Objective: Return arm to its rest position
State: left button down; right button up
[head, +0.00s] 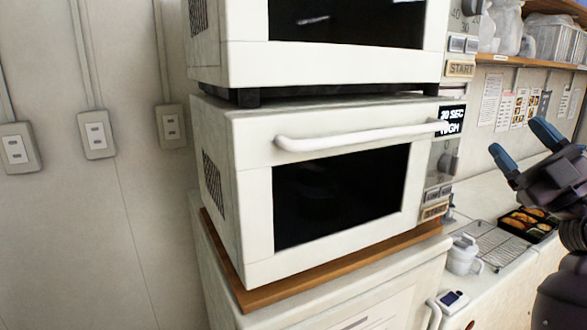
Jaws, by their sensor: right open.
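My right gripper (526,147) shows at the right edge of the head view, with blue fingertips. Its two fingers are apart and nothing is between them. It is raised in front of the counter, to the right of the lower microwave (255,185), and apart from it. Part of my right arm shows below it, cut off by the picture edge. My left gripper is out of the picture.
A second microwave (340,66) stands on the lower one, whose door is shut. On the right counter are a wire rack (492,243), a bento tray (541,234) with food and a white jug (462,257). A shelf (535,63) hangs above.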

notch_tip(320, 180, down, 32)
jog(key=w+a+m+g+h, duration=0.2)
jog(key=a+m+g+h, duration=0.1)
jog(key=m+h, duration=1.2)
jog(key=s+a+f+g+y+b, duration=0.1)
jog(key=s+a+f+g, duration=0.3)
jog(key=s+f, duration=0.6)
jog(key=s+a+f+g, duration=0.4)
jog(key=s+f, duration=0.6)
jog(key=f, duration=0.6)
jog(key=shift+s+a+f+m+y+b, duration=0.15)
jog(key=shift+a+f+m+y+b, duration=0.1)
jog(key=shift+a+m+y+b, duration=0.25)
